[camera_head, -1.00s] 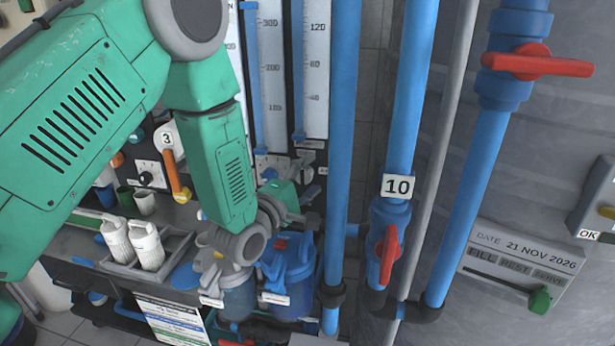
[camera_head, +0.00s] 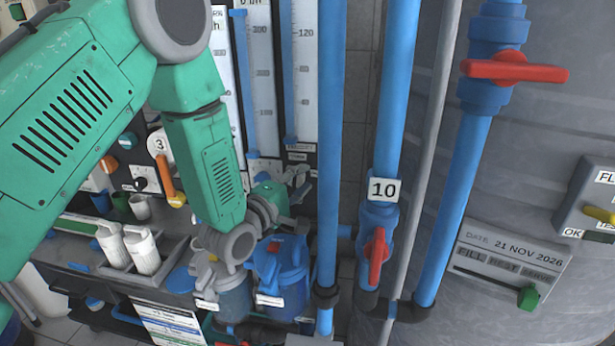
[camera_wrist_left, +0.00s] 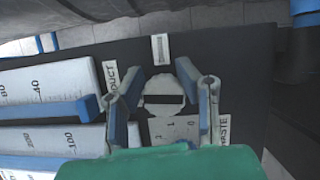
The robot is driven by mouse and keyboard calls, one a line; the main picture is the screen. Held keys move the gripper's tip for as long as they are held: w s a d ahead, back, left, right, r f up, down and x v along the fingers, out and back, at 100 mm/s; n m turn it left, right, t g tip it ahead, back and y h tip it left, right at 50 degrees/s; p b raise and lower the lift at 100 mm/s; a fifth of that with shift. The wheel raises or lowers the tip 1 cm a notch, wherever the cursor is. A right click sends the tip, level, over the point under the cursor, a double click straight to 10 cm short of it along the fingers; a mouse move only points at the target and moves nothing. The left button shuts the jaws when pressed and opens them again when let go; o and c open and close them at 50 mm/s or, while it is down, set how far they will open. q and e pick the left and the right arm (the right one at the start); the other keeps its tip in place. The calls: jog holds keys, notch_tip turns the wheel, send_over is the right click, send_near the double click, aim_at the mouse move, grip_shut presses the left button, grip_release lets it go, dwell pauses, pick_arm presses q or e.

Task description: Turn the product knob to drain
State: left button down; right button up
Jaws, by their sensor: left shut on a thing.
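A pale rounded knob (camera_wrist_left: 165,95) with a dark slot across it shows on the dark panel in the left wrist view. It sits between a PRODUCT label and a WASTE label. My left gripper (camera_wrist_left: 163,92) has one finger on each side of it and is shut on it. In the head view my left gripper (camera_head: 297,190) reaches the panel below the tall scales, and the knob is hidden there. My right gripper is not in view.
Upright blue pipes (camera_head: 330,140) stand just right of the gripper, one with a red-handled valve (camera_head: 376,257) under a 10 label. Blue filter housings (camera_head: 283,275) stand below the arm. White cartridges (camera_head: 143,252) sit in a tray at left. A grey tank is at right.

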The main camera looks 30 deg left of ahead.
pick_arm(q)
jog(key=a+m+g+y+p, duration=0.1)
jog(key=m+p, duration=0.2)
jog(key=shift+a+g, duration=0.2)
jog(key=shift+g, duration=0.1)
jog(key=m+p, duration=0.1)
jog(key=m, duration=0.1)
jog(key=m+g+y+p, duration=0.1)
jog(key=m, duration=0.1)
jog(key=shift+w+r, duration=0.1)
jog(key=shift+w, duration=0.1)
jog(key=c, duration=2.3)
grip_release()
jog(key=m+p, duration=0.1)
jog(key=m+g+y+p, duration=0.1)
jog(key=shift+w+a+r+m+y, duration=0.1)
jog(key=shift+a+r+m+y, duration=0.05)
jog(key=shift+m+y, duration=0.15)
jog(key=shift+o, duration=0.2)
jog(key=m+g+y+p, duration=0.1)
jog(key=m, duration=0.1)
jog(key=shift+m+y, duration=0.3)
jog(key=shift+m, duration=0.1)
jog(key=o, duration=1.1)
jog(key=shift+o, duration=0.5)
jog(key=shift+s, duration=0.3)
jog(key=shift+f, duration=0.35)
